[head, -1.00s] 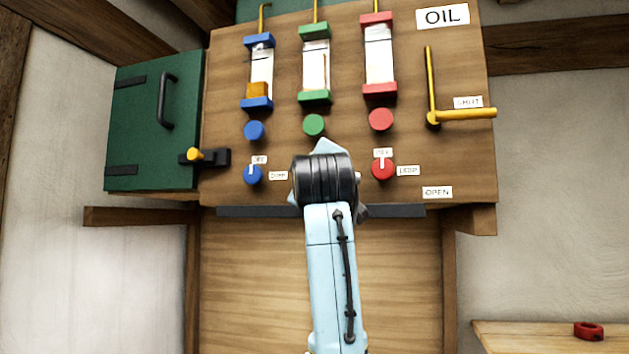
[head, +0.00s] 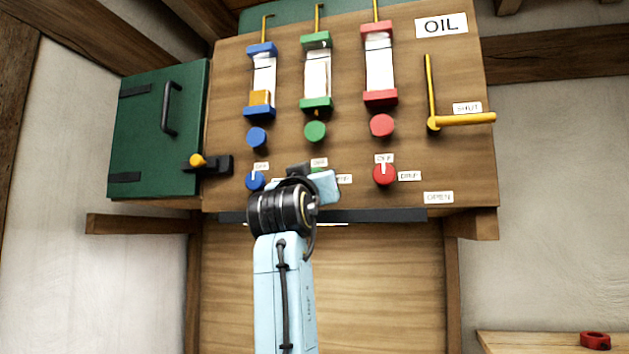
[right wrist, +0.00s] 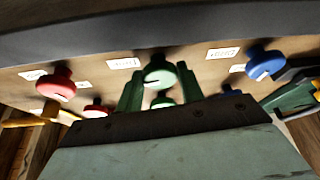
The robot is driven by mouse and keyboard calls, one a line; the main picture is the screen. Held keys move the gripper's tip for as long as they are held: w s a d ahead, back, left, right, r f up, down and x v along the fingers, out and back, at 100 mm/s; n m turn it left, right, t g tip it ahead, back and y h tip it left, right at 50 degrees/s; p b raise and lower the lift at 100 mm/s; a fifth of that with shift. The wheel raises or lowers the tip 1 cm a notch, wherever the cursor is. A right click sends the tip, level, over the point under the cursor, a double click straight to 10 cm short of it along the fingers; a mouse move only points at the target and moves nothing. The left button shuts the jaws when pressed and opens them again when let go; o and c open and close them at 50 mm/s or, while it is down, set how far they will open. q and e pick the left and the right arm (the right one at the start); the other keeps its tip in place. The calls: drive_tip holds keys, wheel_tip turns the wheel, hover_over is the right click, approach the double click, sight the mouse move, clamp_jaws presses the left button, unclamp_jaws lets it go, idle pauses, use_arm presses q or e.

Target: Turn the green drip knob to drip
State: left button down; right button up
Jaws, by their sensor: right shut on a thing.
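The green drip knob (right wrist: 158,69) sits in the right wrist view between the two fingers of my right gripper (right wrist: 159,82), which is shut on it. In the head view this knob is hidden behind my right gripper and wrist. Its "OFF" label (head: 319,162) and partly covered "DRIP" label (head: 343,179) show there. I cannot tell which way its pointer faces. A second green knob (head: 315,132) is above, under the green-framed sight glass (head: 317,72). My left gripper is not in view.
The blue drip knob (head: 255,181) and red drip knob (head: 384,174) flank it closely, both with pointers up at "OFF". A yellow lever (head: 465,119) points right at "SHUT". A green cabinet door (head: 150,130) is at left. A dark ledge (head: 385,215) runs below the panel.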

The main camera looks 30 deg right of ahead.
drive_tip(key=shift+m+g+h, duration=0.4)
drive_tip(key=shift+m+g, duration=0.1)
drive_tip(key=shift+m, duration=0.7)
drive_tip(key=o, duration=1)
drive_tip(key=shift+a, duration=0.1)
drive_tip(key=b+v, duration=0.5)
drive_tip(key=v, duration=0.8)
drive_tip(key=shift+a+f, duration=0.15)
